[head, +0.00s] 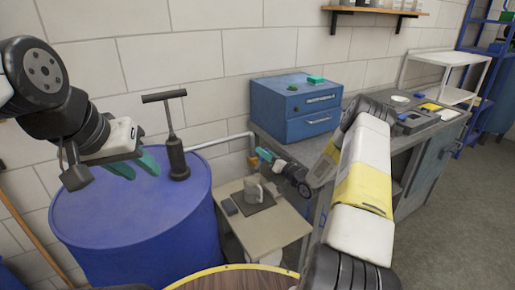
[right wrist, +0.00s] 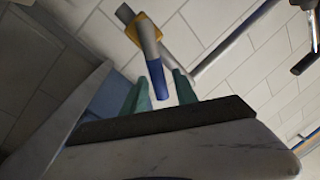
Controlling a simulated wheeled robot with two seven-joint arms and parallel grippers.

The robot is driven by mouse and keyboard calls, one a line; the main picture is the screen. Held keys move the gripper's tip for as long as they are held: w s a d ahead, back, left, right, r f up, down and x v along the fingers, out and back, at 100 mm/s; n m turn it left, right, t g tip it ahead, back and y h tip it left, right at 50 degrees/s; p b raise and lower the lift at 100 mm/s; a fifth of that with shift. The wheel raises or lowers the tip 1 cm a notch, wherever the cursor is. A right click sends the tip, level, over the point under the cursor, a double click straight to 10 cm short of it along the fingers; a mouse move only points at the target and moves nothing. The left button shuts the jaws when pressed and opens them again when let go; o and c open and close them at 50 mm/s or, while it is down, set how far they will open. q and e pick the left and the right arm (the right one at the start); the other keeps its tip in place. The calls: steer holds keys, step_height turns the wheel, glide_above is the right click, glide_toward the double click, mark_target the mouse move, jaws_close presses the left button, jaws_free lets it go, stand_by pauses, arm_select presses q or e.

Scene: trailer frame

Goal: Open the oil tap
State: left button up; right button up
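The oil tap is on the grey pipe from the blue drum (head: 85,225). In the right wrist view it shows an orange collar (right wrist: 133,28) and a blue-tipped grey part (right wrist: 156,80). In the head view its orange part (head: 253,160) is just left of my right gripper (head: 265,156). My right gripper also shows in the right wrist view (right wrist: 159,93), with teal fingers apart. The blue tip appears between them, with gaps on both sides; its depth is hard to tell. My left gripper (head: 135,166) is open and empty above the drum, left of the pump.
A black hand pump (head: 176,150) with a T-handle stands on the drum. A grey jug (head: 253,190) is on a small table (head: 280,228) below the tap. A blue toolbox (head: 290,108) stands on the workbench behind my right arm. A shelf (head: 380,10) is above.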

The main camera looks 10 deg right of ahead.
steer(key=shift+d, duration=0.1)
steer(key=shift+s+d, duration=0.2)
steer(key=shift+s, duration=0.1)
steer(key=v, duration=0.7)
steer(key=shift+a, duration=0.1)
